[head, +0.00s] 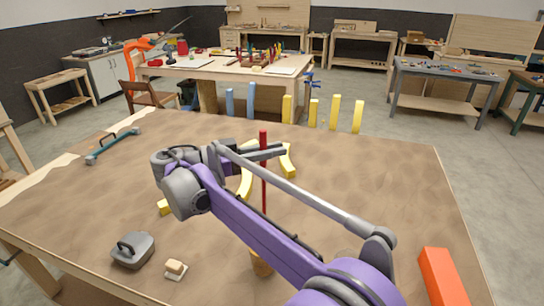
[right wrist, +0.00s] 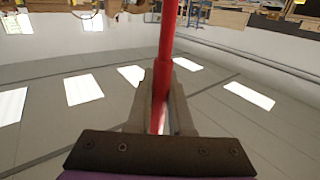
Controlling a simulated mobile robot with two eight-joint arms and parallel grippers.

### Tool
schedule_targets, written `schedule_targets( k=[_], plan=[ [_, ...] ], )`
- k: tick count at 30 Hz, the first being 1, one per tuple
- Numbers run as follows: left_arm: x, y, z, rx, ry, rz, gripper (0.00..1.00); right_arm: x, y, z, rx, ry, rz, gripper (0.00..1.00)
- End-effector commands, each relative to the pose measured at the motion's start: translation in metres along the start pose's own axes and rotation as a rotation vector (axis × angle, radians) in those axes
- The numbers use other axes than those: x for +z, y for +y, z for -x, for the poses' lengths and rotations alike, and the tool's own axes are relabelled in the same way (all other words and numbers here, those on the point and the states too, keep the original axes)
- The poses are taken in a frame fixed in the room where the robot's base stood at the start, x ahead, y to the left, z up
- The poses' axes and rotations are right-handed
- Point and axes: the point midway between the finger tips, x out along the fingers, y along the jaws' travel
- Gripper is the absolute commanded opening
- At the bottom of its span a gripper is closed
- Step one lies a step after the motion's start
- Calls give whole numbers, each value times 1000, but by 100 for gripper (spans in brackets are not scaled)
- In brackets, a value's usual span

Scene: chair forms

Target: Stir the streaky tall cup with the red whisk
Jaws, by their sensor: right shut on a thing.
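My right gripper (head: 268,152) is shut on the red whisk (head: 263,178), a thin red rod standing upright above the table. The whisk also shows between the fingers in the right wrist view (right wrist: 166,45). Its lower part passes behind my purple arm, so its lower end is hidden. A brown, wood-toned piece (head: 262,265) shows just below my arm, in line with the whisk; it may be the streaky tall cup, but most of it is covered. I cannot tell whether the whisk is inside it. My left gripper is not in view.
The brown table top (head: 400,190) holds yellow curved pieces (head: 246,183), a teal tool (head: 113,146), a grey lidded object (head: 132,250), a small wooden block (head: 175,269) and an orange block (head: 442,277). Yellow and blue upright bars (head: 335,112) line the far edge. The right side is mostly clear.

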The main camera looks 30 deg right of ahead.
Motion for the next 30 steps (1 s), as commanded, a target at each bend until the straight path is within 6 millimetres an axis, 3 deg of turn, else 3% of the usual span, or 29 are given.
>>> schedule_targets(
  k=[30],
  plan=[
    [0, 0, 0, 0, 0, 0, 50, -82, 0, 0, 0, 0, 0, 0]
  ],
)
